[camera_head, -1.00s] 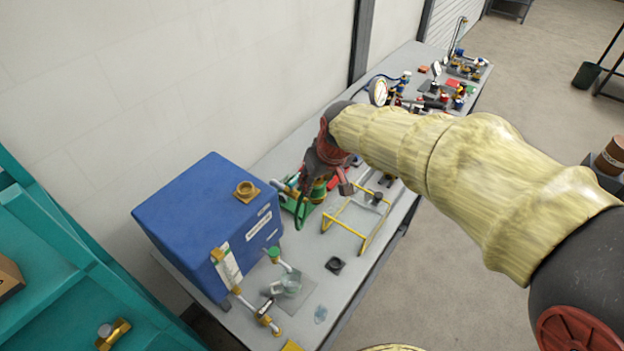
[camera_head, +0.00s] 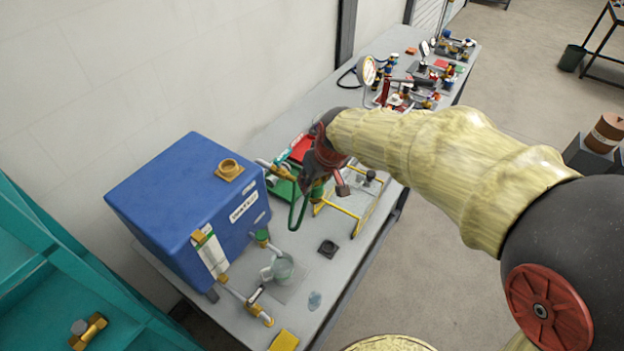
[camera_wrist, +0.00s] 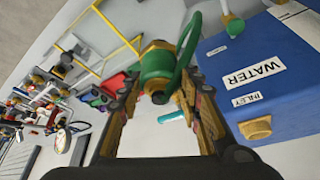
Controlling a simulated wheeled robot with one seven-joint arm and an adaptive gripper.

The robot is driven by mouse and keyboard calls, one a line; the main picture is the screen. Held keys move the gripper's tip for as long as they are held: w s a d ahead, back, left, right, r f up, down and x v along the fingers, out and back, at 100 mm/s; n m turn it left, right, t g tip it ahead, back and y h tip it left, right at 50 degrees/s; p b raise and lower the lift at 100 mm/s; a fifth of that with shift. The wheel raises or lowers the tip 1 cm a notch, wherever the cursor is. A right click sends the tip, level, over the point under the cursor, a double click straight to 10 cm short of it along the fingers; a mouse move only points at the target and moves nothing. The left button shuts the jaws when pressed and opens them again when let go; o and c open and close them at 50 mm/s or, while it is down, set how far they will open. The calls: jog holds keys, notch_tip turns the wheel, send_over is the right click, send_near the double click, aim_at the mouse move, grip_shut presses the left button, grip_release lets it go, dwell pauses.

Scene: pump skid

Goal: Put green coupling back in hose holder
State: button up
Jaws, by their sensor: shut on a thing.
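The green coupling (camera_wrist: 157,66), green with a brass collar, is between the fingers of my gripper (camera_wrist: 158,88) in the wrist view. My gripper is shut on it. A green loop hangs beside it. In the head view my gripper (camera_head: 318,178) is above the bench, near the right side of the blue tank, and mostly hides the coupling (camera_head: 317,193). No part is clearly marked as the hose holder. A yellow wire frame (camera_head: 352,214) stands just right of the gripper, and a small black square fixture (camera_head: 328,248) sits on the bench below it.
The blue tank (camera_head: 170,205), labelled WATER and INLET, stands left of the gripper. A green tray (camera_head: 281,187) lies behind it. A clear jug (camera_head: 283,268) stands near the front. A gauge (camera_head: 367,72) and several fittings are at the far end. Bare bench lies around the black fixture.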

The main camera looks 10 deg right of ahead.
jog(key=d+f+b, duration=0.2)
jog(key=f+b, duration=0.6)
jog(key=f, duration=0.3)
jog(key=d+f+m+b, duration=0.1)
jog(key=d+f+b, duration=0.2)
jog(key=f+b, duration=0.5)
notch_tip(320, 180, down, 4)
jog(key=shift+w+d+f+h, duration=0.1)
jog(key=shift+w+d+h, duration=0.1)
jog(key=shift+w+h, duration=0.15)
jog(key=shift+s+r+p, duration=0.1)
jog(key=shift+r+p, duration=0.1)
jog(key=shift+p, duration=0.6)
